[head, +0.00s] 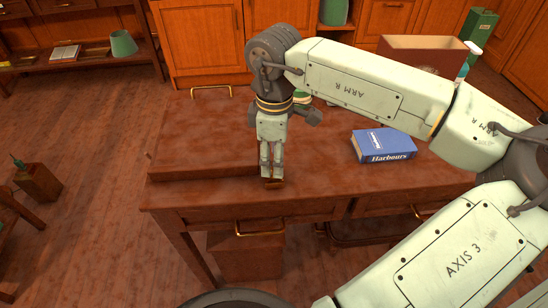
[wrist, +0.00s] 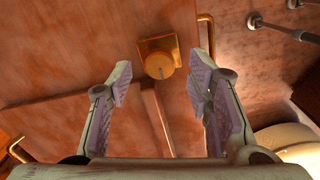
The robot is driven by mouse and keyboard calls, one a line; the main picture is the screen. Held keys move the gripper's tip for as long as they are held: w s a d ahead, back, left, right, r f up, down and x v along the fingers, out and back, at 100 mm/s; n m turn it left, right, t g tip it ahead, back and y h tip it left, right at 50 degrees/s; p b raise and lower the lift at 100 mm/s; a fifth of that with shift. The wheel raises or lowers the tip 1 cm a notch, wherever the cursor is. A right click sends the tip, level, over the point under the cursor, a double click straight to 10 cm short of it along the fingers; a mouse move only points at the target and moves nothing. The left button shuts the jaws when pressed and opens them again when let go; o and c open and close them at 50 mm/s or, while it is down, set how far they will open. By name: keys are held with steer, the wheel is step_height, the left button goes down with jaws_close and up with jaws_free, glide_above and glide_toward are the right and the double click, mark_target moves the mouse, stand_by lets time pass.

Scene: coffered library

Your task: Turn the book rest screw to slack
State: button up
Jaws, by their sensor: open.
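A brass screw knob (wrist: 160,64) on a square brass plate shows in the wrist view, ahead of my fingers, with a small dark mark on its near side. My gripper (wrist: 165,85) is open and empty, with one finger left and one right of the knob's line, both apart from it. In the head view my gripper (head: 271,172) points down at the desk's front edge, just right of the raised wooden board (head: 200,140). A small brown piece (head: 274,184) shows under the fingertips there; I cannot tell if it is the screw.
A blue book (head: 384,145) lies on the desk (head: 330,180) to the right of my gripper. An open box (head: 425,52) stands behind the desk at the right. Brass handles (head: 260,228) are on the desk front. The desk top between gripper and book is clear.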

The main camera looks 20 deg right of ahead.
steer(key=shift+f, duration=1)
jaws_close()
